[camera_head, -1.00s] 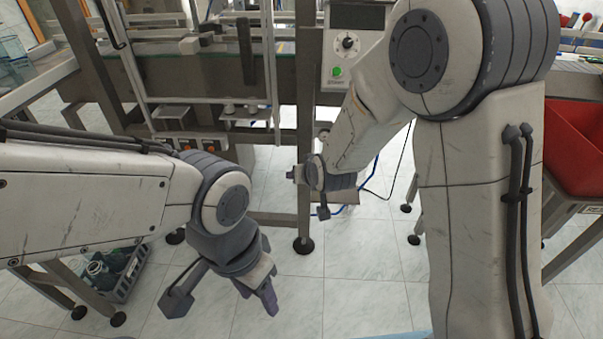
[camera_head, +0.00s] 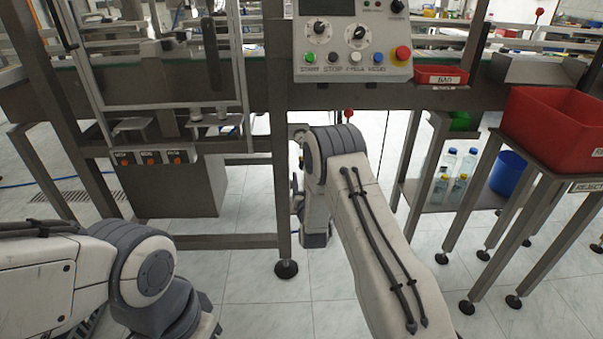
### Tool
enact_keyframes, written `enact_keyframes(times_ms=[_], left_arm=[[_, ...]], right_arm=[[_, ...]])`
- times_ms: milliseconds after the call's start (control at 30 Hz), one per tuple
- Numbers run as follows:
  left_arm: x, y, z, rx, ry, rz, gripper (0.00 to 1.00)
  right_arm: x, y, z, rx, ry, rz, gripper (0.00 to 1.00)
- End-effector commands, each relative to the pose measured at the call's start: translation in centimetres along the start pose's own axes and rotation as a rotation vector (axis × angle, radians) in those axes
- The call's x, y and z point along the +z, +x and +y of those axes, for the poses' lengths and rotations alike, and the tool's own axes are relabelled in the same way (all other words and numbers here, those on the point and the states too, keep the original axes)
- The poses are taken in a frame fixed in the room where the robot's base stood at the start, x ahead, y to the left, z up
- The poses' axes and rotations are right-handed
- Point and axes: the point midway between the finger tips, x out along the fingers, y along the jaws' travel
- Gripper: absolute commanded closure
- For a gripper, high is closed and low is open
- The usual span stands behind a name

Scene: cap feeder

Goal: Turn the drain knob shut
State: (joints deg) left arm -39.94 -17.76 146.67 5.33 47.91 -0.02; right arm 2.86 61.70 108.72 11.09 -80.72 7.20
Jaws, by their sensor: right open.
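A small red ball-shaped knob (camera_head: 348,115) shows below the control panel, just above my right arm's wrist; I cannot tell whether it is the drain knob. A small round gauge-like part (camera_head: 298,132) is partly covered beside the frame post. My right gripper (camera_head: 297,192) is by that post, below the gauge, mostly hidden by its own wrist; it is open. Whether it touches anything there is unclear. My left gripper (camera_head: 208,318) is at the bottom edge, largely cut off, over the floor and away from the machine.
The control panel (camera_head: 352,45) with dials and buttons hangs above my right arm. A red bin (camera_head: 555,130) on a stand is at right. A blue bucket (camera_head: 508,173) and several bottles (camera_head: 448,165) stand on a low shelf. The floor in front is clear.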

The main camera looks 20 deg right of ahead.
Motion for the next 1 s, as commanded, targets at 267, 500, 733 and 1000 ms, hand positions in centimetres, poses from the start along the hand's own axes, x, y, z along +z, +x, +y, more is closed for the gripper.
enact_keyframes(times_ms=[267,500,733,1000], left_arm=[[0.1,0.8,-0.1,0.000,0.000,0.000,0.50],[0.1,0.9,-0.1,0.000,0.000,0.000,0.50],[0.1,0.9,-0.1,0.000,0.000,0.000,0.50],[0.1,0.9,-0.1,0.000,0.000,0.000,0.50]], right_arm=[[0.1,4.4,0.1,0.001,0.000,0.000,0.39],[0.0,5.4,0.0,0.000,-0.001,-0.002,0.39],[0.0,5.4,0.0,0.000,-0.001,-0.002,0.51],[0.1,5.4,0.0,0.000,-0.001,-0.002,1.00]])
